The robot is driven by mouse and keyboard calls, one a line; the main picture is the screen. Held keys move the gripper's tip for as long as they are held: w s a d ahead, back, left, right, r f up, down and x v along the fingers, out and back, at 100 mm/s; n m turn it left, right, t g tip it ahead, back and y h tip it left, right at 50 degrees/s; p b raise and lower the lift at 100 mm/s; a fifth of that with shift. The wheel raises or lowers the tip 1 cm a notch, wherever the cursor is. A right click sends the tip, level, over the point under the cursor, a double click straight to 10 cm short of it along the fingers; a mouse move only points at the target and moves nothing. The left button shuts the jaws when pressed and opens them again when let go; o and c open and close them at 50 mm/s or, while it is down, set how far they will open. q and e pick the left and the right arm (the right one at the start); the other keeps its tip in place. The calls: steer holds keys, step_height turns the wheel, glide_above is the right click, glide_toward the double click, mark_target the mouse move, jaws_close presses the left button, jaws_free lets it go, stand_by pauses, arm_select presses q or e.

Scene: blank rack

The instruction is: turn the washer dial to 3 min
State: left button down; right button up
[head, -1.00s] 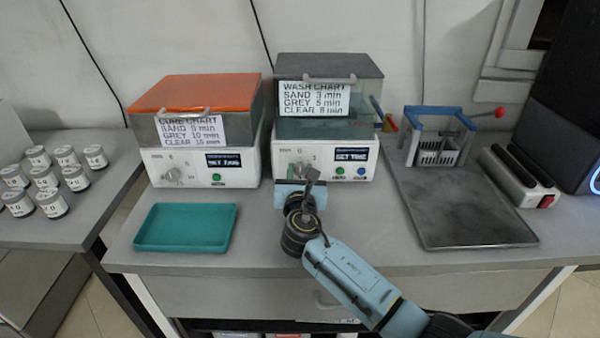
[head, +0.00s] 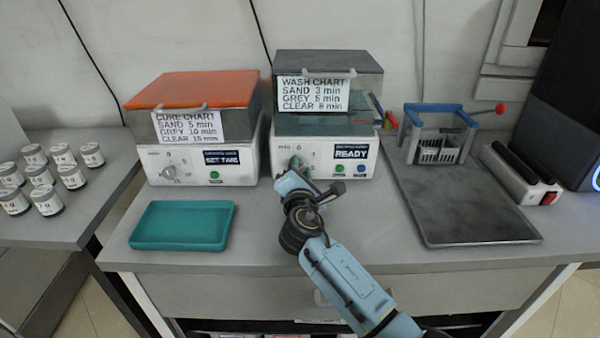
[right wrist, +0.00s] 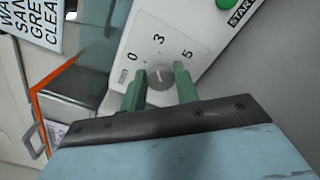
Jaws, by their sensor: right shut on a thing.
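The washer (head: 318,160) is the white-fronted unit under the grey lid with the wash chart, which reads SAND 3 min. Its display (head: 351,152) reads READY. The grey washer dial (right wrist: 160,85) shows in the right wrist view, with the marks 0, 3 and 5 around it; a faint line on it seems to face the 3, but it is too small to be sure. My right gripper (right wrist: 160,88) is shut on the dial, with a green finger on each side. In the head view, the right gripper (head: 297,166) hides most of the dial. My left gripper is not in view.
The orange-lidded cure unit (head: 195,165) stands left of the washer, its display reading SET TIME. A teal tray (head: 182,226) lies in front of it. A dark plate (head: 465,210) and a blue-framed rack (head: 440,130) are at the right. Several jars stand far left.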

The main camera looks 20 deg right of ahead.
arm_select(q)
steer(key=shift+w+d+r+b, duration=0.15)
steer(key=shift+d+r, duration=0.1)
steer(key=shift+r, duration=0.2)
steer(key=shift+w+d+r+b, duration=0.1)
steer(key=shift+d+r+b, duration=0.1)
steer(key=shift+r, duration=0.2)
arm_select(e)
steer(key=shift+f+m, duration=0.1)
steer(key=shift+m, duration=0.8)
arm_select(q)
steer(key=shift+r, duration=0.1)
arm_select(e)
steer(key=o, duration=0.9)
steer(key=shift+o, duration=0.2)
steer(key=shift+s, duration=0.1)
steer(key=shift+s+a, duration=0.15)
steer(key=shift+s, duration=0.2)
steer(key=p+v, duration=0.3)
steer(key=v, duration=0.8)
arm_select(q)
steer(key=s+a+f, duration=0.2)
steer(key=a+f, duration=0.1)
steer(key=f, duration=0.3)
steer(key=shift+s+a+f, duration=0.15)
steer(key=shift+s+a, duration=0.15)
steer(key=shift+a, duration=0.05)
arm_select(e)
steer(key=shift+v, duration=0.75)
